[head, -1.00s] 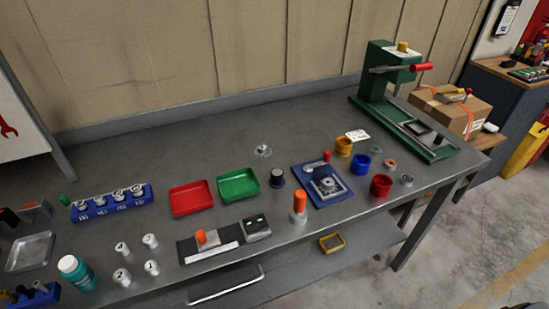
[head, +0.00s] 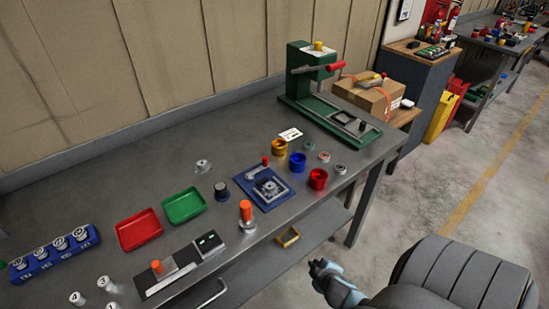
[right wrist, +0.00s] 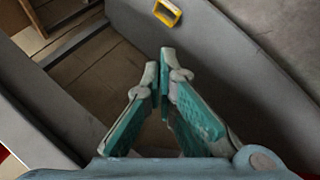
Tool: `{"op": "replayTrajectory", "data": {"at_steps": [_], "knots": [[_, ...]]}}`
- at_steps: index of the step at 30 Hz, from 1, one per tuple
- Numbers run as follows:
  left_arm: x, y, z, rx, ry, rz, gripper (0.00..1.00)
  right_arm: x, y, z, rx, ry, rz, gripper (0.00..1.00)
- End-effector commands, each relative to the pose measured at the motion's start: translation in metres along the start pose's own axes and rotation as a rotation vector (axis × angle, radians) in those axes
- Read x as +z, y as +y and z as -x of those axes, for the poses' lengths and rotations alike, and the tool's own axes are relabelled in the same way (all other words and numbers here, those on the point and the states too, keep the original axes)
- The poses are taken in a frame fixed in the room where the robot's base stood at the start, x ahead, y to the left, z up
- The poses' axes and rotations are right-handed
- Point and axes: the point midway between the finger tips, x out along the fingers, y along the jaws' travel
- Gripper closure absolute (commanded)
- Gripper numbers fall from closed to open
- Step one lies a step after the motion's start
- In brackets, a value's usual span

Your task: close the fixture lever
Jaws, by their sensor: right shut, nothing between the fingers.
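The blue fixture plate (head: 275,200) lies on the workbench near its front edge, with a grey metal part on it. Its lever has a red knob (head: 265,160) that stands up at the back of the plate. My right gripper (head: 315,265) is in front of the bench, apart from the fixture and lower right of it. In the right wrist view the right gripper (right wrist: 168,56) has its fingertips together with nothing between them. The fixture is not visible in that view. My left gripper is not in view.
An orange-topped cylinder (head: 246,212), a dark knob (head: 221,191) and yellow, blue and red cups (head: 318,179) stand around the fixture. A green press (head: 308,80) with a red handle is behind. A yellow tray (head: 288,237) lies on the lower shelf.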

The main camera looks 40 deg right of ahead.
Motion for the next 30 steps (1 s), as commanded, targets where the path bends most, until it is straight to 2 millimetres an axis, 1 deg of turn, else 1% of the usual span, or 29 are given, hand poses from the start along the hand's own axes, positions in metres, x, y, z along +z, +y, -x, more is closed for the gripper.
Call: {"op": "replayTrajectory", "data": {"at_steps": [1,2,3,5,6,7,8,9,10,11,12,13,14,15,17,18,19,21,23,30], "knots": [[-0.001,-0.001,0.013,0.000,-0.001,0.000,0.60,-0.029,0.037,0.021,0.065,0.048,0.038,1.00],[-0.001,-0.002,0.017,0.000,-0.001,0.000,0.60,-0.045,0.056,0.032,0.107,0.076,0.060,1.00],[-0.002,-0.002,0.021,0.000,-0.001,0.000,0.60,-0.065,0.081,0.048,0.162,0.111,0.088,1.00],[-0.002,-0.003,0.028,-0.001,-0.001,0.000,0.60,-0.094,0.114,0.075,0.244,0.163,0.123,1.00],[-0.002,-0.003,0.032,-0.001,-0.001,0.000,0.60,-0.112,0.135,0.094,0.297,0.197,0.141,1.00],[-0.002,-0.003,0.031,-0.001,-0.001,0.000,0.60,-0.125,0.153,0.098,0.358,0.243,0.216,1.00],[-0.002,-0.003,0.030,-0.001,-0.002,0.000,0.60,-0.141,0.171,0.101,0.426,0.302,0.325,1.00],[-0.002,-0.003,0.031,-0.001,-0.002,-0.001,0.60,-0.167,0.192,0.111,0.514,0.390,0.488,1.00],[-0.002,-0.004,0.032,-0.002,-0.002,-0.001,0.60,-0.187,0.203,0.120,0.577,0.461,0.633,1.00],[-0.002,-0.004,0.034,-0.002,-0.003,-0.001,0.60,-0.209,0.212,0.131,0.640,0.536,0.815,1.00],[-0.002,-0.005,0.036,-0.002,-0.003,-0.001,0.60,-0.233,0.214,0.142,0.703,0.623,1.093,1.00],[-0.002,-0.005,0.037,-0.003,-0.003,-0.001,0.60,-0.243,0.212,0.145,0.726,0.669,1.301,1.00],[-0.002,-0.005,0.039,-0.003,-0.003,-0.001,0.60,-0.246,0.208,0.145,0.730,0.696,1.507,1.00],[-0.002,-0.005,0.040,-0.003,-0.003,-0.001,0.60,-0.242,0.206,0.139,0.708,0.704,1.769,1.00],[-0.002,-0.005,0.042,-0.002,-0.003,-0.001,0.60,-0.222,0.213,0.125,0.629,0.662,2.115,1.00],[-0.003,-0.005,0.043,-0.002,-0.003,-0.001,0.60,-0.207,0.223,0.116,0.565,0.613,2.292,1.00],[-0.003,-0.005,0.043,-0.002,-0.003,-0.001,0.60,-0.198,0.230,0.111,0.523,0.579,2.384,1.00],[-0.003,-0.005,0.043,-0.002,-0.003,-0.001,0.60,-0.184,0.241,0.105,0.461,0.525,2.500,1.00],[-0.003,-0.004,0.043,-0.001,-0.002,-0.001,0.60,-0.180,0.245,0.102,0.438,0.504,2.539,1.00],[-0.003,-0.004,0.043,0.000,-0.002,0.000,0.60,-0.179,0.244,0.102,0.436,0.503,2.542,1.00]]}}
